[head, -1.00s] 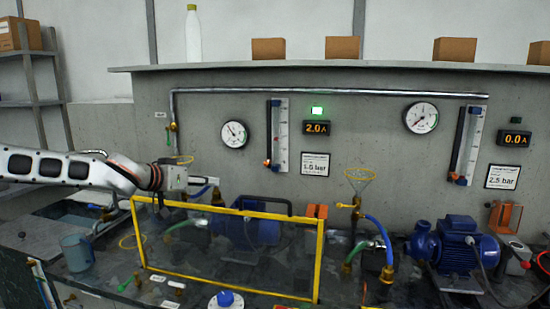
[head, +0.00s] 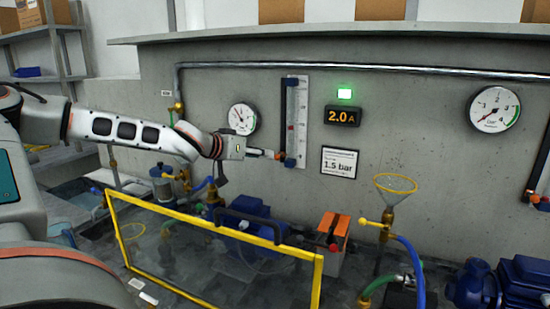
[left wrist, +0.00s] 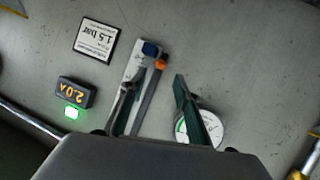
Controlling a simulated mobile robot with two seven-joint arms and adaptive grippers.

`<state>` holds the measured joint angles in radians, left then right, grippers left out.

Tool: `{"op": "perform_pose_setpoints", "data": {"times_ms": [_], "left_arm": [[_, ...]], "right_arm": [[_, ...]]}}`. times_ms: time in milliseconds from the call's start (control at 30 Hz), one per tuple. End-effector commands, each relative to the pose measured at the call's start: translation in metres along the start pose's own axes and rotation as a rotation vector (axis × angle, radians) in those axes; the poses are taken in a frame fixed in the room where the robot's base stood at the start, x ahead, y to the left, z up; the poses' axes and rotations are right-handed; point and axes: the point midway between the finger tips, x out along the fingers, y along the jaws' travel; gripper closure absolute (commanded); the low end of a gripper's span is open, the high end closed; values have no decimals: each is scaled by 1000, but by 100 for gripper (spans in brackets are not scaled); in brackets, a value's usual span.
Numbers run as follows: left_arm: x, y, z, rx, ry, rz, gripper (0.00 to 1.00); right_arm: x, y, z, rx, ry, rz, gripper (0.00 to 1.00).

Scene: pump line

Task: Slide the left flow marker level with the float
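The left flow meter on the wall has a white scale (head: 297,118), a dark tube (head: 283,112) and a blue foot (head: 290,162). The orange flow marker (head: 281,156) sits at its bottom end. Contact cannot be told. My right gripper is not in view.
A round gauge (head: 242,119) is just behind and above my left wrist. A display reading 2.0 A (head: 343,117) and a 1.5 bar sign (head: 339,162) are right of the meter. A yellow-framed clear guard (head: 208,226) stands below, before a blue pump (head: 250,215).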

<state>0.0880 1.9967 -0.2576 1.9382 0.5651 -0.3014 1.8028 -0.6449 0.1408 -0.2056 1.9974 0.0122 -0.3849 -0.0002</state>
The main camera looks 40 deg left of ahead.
Motion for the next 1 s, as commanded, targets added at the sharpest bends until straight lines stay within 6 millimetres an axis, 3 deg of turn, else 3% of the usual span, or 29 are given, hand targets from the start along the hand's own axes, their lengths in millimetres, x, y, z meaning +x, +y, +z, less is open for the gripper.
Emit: {"op": "perform_pose_setpoints", "data": {"times_ms": [200, 400, 867, 1000], "left_arm": [[32, -2, 8, 4, -9, -4, 69], [54, -2, 6, 3, -7, -3, 69], [62, 0, 1, 1, -1, 0, 69], [62, 0, 1, 1, -1, 0, 100]], "right_arm": [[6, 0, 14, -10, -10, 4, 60], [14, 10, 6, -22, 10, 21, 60], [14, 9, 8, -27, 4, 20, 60], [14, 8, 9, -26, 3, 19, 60]]}}
